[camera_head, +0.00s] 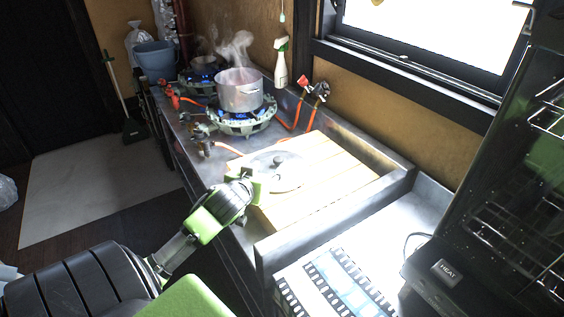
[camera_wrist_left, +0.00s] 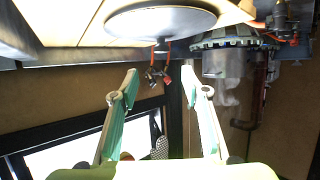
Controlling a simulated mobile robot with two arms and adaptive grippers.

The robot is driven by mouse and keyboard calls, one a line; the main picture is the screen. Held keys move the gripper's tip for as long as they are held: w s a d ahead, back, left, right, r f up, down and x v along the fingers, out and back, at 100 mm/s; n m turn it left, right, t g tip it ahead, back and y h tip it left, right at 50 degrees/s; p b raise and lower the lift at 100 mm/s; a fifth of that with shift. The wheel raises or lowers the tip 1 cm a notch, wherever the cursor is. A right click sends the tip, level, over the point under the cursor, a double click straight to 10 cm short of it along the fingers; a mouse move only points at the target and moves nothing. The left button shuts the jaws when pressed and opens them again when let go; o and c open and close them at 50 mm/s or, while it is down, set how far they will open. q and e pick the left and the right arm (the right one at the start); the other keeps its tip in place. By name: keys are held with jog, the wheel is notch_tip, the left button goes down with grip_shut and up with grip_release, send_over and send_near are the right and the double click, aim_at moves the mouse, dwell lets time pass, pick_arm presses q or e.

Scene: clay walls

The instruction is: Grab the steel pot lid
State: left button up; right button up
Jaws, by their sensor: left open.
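The steel pot lid (camera_head: 290,178) lies flat on a pale wooden board (camera_head: 335,178), with its dark knob on top. My left gripper (camera_head: 252,183) is just to the near left of the lid and hides part of its edge. In the left wrist view, which is upside down, the lid (camera_wrist_left: 150,22) fills the top with its knob pointing down in the picture. My right gripper is not in view.
A steaming pot (camera_head: 239,92) stands on a lit gas burner (camera_head: 235,125) behind the board, with another burner farther back. A spray bottle (camera_head: 281,64) stands by the wall. A raised counter rim (camera_head: 330,222) borders the board. A dark rack (camera_head: 510,190) stands at right.

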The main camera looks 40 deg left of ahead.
aim_at(278, 160)
pick_arm(q)
jog(key=x, duration=0.5)
jog(key=shift+w+a, duration=0.1)
jog(key=shift+w, duration=0.1)
jog(key=shift+x, duration=1.25)
jog(key=shift+w+a+f+p, duration=0.15)
jog(key=shift+w+a+p, duration=0.05)
jog(key=shift+w+p, duration=0.15)
jog(key=x, duration=0.3)
jog(key=shift+a+f, duration=0.15)
jog(key=shift+f, duration=0.05)
jog(key=shift+w+a+f, duration=0.1)
jog(key=shift+w+f, duration=0.1)
jog(key=shift+w, duration=0.15)
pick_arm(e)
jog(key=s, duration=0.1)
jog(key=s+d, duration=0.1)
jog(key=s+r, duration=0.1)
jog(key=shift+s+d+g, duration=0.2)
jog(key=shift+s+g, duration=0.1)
pick_arm(q)
jog(key=shift+c, duration=1.1)
grip_shut()
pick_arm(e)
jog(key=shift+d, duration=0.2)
